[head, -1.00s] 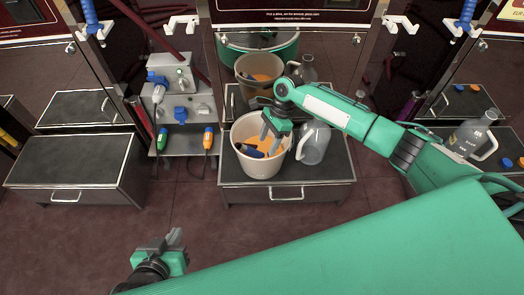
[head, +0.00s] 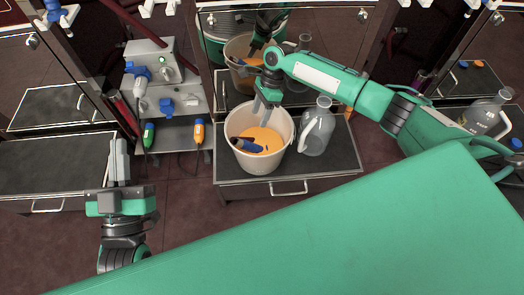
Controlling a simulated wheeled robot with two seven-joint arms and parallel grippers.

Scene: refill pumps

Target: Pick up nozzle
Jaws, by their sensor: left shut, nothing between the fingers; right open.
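A white bucket (head: 278,160) holds something orange, and a dark blue and black piece (head: 247,146) lies in it; I cannot tell if that is a nozzle. A green-ended (head: 149,135) and an orange-ended nozzle-like piece (head: 199,132) lie at the grey unit. My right gripper (head: 267,106) is open over the bucket's back rim, fingers pointing down, with nothing seen between them. My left gripper (head: 118,162) is shut and empty, pointing up the picture, below and left of the green-ended piece.
A clear jug (head: 317,130) stands right of the bucket on a dark drawer unit (head: 330,166). A grey box with blue plugs (head: 160,78) stands behind the coloured pieces. Another jug (head: 487,117) stands at right. A mirror-like panel is behind the bucket. Floor shows between the units.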

